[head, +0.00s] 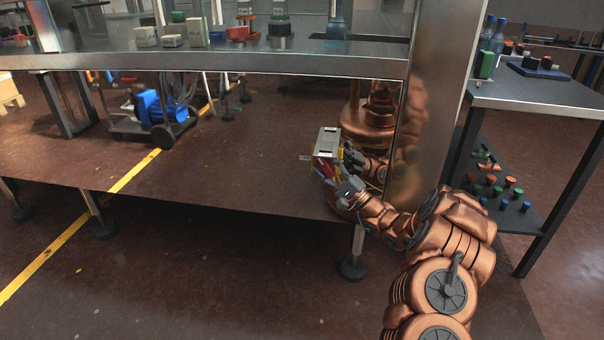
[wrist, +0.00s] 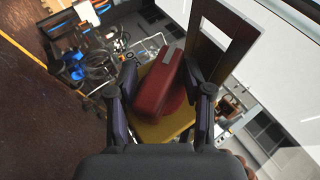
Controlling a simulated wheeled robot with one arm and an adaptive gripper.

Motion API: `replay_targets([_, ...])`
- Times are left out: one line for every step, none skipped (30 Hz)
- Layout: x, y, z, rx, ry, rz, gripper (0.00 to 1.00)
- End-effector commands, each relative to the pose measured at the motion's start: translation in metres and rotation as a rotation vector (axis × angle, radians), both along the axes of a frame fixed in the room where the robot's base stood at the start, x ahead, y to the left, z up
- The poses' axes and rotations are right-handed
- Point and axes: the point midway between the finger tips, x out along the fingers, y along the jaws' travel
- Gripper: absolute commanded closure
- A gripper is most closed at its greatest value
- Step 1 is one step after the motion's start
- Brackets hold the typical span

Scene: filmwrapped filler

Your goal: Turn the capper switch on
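The capper switch is a small grey box (head: 327,139) in the head view, at the front of the machine beside a shiny post. Its red handle (wrist: 158,83) sits on a yellow plate (wrist: 163,128) in the wrist view. The red also shows below the box in the head view (head: 327,171). My gripper (wrist: 167,88) is open, with one dark finger on each side of the red handle. Whether either finger touches the handle cannot be told. In the head view my gripper (head: 346,175) is at the box's front right, and partly hides the handle.
A reflective metal post (head: 428,110) stands close to the right of my gripper. A steel worktop (head: 230,60) with small boxes runs above. A side table (head: 545,92) with bottles stands at the right. A blue machine on a cart (head: 158,105) is farther back.

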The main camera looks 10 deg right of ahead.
Motion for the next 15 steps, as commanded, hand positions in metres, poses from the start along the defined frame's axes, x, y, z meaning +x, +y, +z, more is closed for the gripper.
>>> replay_targets([-0.0004,-0.0008,0.0029,-0.020,0.006,0.001,0.50])
replay_targets([-0.0004,-0.0011,0.0031,-0.031,0.010,0.000,0.50])
replay_targets([-0.0005,-0.0011,0.0032,-0.046,0.015,0.001,0.50])
replay_targets([-0.0007,-0.0010,0.0029,-0.059,0.020,0.001,0.50])
replay_targets([-0.0006,-0.0006,0.0028,-0.070,0.023,0.001,0.50])
replay_targets([-0.0004,-0.0010,0.0027,-0.085,0.028,0.000,0.50])
replay_targets([-0.0004,-0.0012,0.0024,-0.097,0.033,0.000,0.50])
replay_targets([-0.0004,-0.0007,0.0020,-0.109,0.037,0.001,0.50])
replay_targets([-0.0001,-0.0011,0.0018,-0.122,0.043,-0.001,0.50])
replay_targets([0.0000,-0.0015,0.0018,-0.132,0.047,-0.002,0.50])
replay_targets([0.0000,-0.0010,0.0015,-0.143,0.050,-0.001,0.50])
replay_targets([-0.0001,-0.0012,0.0014,-0.157,0.055,-0.001,0.50])
replay_targets([0.0000,-0.0016,0.0015,-0.166,0.059,-0.002,0.50])
replay_targets([0.0000,-0.0010,0.0016,-0.176,0.061,0.000,0.50])
replay_targets([-0.0002,-0.0006,0.0017,-0.190,0.066,0.001,0.50])
